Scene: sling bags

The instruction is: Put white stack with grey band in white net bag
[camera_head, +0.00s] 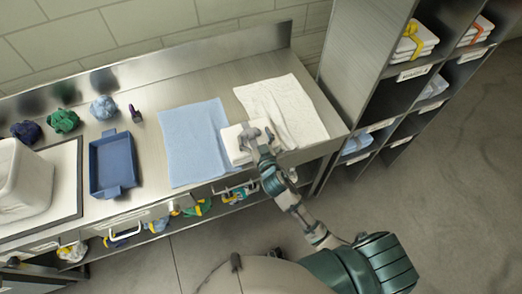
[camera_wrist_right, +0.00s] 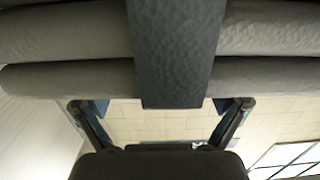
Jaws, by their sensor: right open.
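The white stack (camera_head: 236,149) lies at the front of the steel counter, between the flat blue cloth and the flat white one. In the right wrist view the stack's folded layers (camera_wrist_right: 60,80) fill the top, with a dark grey band (camera_wrist_right: 175,60) down the middle. My right gripper (camera_head: 258,134) is over the stack's right part. Its two fingers stand apart in the wrist view, close to the stack; I cannot tell whether they touch it. A flat white textured piece (camera_head: 285,100), which looks like the white net bag, lies just behind. My left gripper is not in view.
A flat blue cloth (camera_head: 190,135) lies left of the stack. A blue tray (camera_head: 112,165), small coloured bundles (camera_head: 63,121) and a white tub (camera_head: 22,180) stand further left. A tall shelf unit (camera_head: 365,60) rises to the right of the counter.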

